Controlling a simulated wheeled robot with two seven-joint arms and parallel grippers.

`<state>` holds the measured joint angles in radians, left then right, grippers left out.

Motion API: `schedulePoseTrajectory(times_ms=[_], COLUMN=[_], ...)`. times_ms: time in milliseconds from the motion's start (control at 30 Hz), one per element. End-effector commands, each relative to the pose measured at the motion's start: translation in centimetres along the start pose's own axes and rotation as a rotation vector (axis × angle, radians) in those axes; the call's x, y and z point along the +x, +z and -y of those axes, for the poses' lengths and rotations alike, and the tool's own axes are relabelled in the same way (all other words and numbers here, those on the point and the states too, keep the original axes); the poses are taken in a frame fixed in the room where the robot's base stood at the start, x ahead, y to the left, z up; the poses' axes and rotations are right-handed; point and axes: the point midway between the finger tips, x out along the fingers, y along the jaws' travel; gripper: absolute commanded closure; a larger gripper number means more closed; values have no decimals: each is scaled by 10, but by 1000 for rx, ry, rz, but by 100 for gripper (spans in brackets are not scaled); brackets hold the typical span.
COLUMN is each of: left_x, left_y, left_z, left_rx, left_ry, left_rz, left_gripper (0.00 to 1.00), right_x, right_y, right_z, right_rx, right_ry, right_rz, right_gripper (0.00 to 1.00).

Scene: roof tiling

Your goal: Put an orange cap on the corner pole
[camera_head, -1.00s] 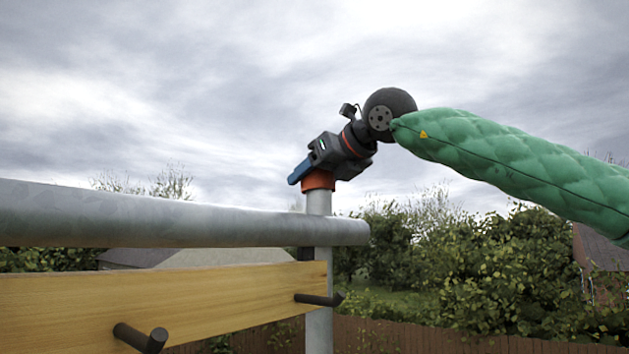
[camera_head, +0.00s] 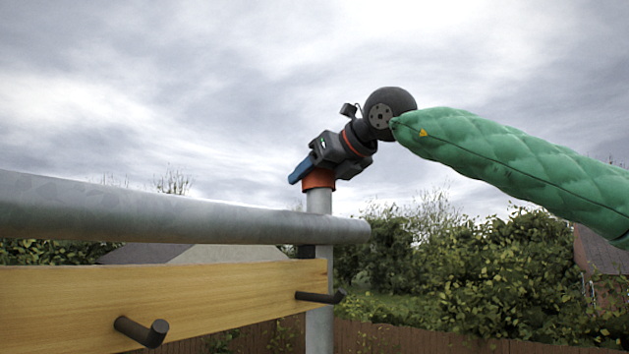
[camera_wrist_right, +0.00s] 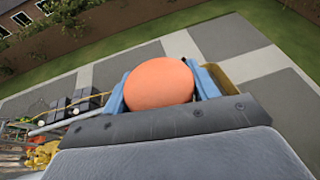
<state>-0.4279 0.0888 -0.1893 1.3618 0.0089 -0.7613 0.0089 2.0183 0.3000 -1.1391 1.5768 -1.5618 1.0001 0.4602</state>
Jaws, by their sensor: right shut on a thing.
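The orange cap (camera_head: 319,180) sits at the top end of the grey corner pole (camera_head: 319,225) in the head view, apparently over its tip. My right gripper (camera_head: 301,172) is shut on the cap, its blue fingers beside it. In the right wrist view the cap's round top (camera_wrist_right: 160,83) shows between the two blue fingers of my right gripper (camera_wrist_right: 160,88). The pole is hidden behind the cap and gripper there. My left gripper is not in view.
A grey horizontal rail (camera_head: 150,215) runs in from the left to the pole. Below it is a wooden board (camera_head: 220,295) with black hooks (camera_head: 143,331). Bushes and a fence stand behind. In the right wrist view, paving (camera_wrist_right: 225,38) lies far below.

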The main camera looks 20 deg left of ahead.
Motion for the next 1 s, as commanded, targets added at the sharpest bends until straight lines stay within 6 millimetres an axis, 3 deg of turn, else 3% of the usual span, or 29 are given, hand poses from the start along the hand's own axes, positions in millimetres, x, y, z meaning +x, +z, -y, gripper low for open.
schedulePoseTrajectory(times_ms=[1000], left_x=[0], left_y=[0], left_z=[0], left_rx=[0], left_ry=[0], left_rz=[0], left_gripper=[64], right_x=[-5], right_y=[11], right_z=[0], right_rx=[1], right_ry=[-1], right_rz=[-1], right_gripper=[71])
